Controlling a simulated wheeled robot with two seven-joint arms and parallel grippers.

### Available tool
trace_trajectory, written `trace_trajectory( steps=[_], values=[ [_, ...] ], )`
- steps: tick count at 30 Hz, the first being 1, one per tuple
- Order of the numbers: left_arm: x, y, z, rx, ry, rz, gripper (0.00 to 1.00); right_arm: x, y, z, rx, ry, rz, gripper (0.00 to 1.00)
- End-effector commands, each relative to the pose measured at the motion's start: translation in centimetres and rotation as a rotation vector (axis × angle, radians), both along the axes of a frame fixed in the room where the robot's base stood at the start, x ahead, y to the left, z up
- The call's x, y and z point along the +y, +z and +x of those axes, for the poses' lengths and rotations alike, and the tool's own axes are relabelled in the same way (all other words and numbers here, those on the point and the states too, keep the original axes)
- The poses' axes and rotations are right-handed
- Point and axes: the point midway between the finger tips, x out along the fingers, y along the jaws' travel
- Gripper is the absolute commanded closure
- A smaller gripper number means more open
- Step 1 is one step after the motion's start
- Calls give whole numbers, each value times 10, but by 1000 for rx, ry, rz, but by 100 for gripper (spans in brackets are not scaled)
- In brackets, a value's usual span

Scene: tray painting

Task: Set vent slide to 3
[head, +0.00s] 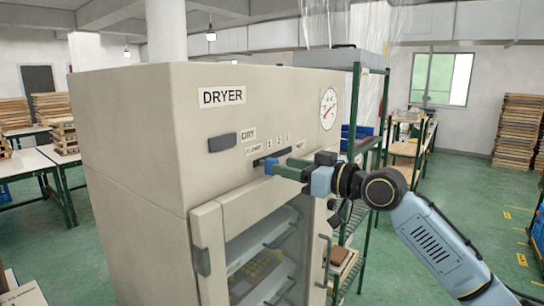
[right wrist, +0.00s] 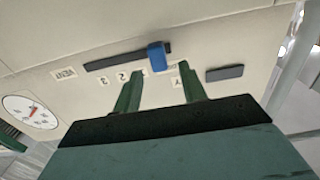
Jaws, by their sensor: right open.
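The vent slide is a dark slot (right wrist: 108,61) on the cream dryer front, with a blue knob (right wrist: 157,57) in it. In the head view the blue knob (head: 270,167) sits toward the slot's left part, away from the 3 label (head: 286,138). In the right wrist view, which is turned over, the labels 3 (right wrist: 103,82) and 2 (right wrist: 120,77) lie left of the knob. My right gripper (right wrist: 160,72) is open, its green fingertips on either side of the knob in that view. Whether they touch it cannot be told. My left gripper is out of view.
The dryer (head: 130,150) has a dark handle plate (head: 222,142) left of the slot and a round dial (head: 328,108) at right. A glass door (head: 265,262) is below. A green shelf rack (head: 352,110) stands behind my right arm.

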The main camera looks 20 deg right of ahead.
Motion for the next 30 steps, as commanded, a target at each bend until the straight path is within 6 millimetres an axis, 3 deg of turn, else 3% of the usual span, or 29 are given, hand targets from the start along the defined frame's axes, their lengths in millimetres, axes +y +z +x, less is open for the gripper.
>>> trace_trajectory(
  steps=[3,9,20,30],
  values=[
    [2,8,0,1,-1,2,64,15,3,18,2,1,4,58],
    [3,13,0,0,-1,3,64,28,1,36,0,-1,1,58],
    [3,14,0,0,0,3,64,31,-1,41,-1,-2,-1,58],
    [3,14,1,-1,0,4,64,31,-1,41,0,-2,0,100]
  ],
)
